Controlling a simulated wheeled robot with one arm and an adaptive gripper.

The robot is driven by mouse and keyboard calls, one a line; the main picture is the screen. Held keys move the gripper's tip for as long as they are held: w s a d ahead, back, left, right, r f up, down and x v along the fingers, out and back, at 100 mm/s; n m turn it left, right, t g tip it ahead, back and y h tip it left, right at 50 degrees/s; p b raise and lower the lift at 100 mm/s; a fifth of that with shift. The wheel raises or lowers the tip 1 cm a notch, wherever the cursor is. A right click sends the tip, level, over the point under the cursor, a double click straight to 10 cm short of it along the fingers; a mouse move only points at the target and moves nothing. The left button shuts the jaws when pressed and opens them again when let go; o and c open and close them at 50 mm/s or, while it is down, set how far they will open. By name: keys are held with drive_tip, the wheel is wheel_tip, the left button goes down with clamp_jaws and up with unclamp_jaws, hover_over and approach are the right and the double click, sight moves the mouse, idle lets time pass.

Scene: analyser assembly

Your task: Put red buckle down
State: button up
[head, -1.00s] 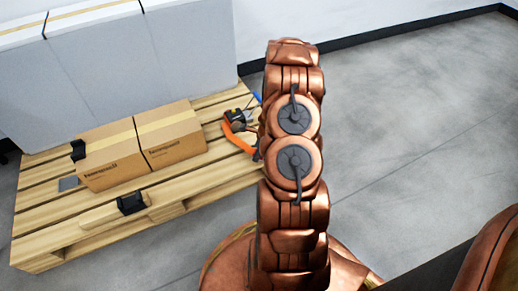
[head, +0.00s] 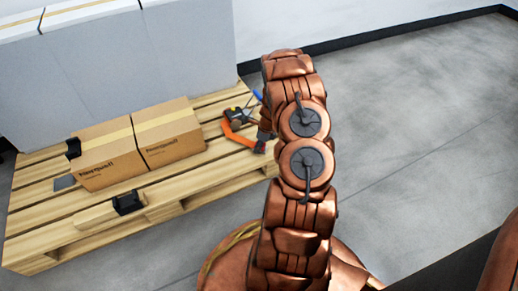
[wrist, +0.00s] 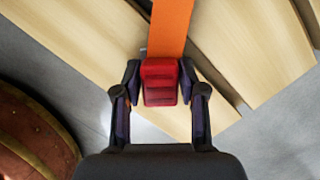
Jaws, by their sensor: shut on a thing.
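The red buckle (wrist: 160,82) sits between the two fingertips of my gripper (wrist: 160,88) in the wrist view. My gripper is shut on it. An orange strap (wrist: 170,28) runs from the buckle up out of the wrist view, over the pallet boards. In the head view the orange strap (head: 236,138) bends across the right end of the wooden pallet (head: 190,178). My gripper (head: 262,144) is at the pallet's right edge there, partly hidden by my arm. I cannot tell whether the buckle touches the boards.
Cardboard boxes (head: 110,158) stand on the pallet, with large grey boxes (head: 110,65) behind. A dark ratchet (head: 236,115) lies near the strap, and a black corner piece (head: 127,203) is at the front. Bare pallet boards lie right of the cardboard boxes. The floor to the right is clear.

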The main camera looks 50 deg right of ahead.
drive_tip(key=shift+f, duration=0.45)
drive_tip(key=shift+r, duration=0.15)
drive_tip(key=o, duration=1.1)
drive_tip(key=shift+o, duration=0.2)
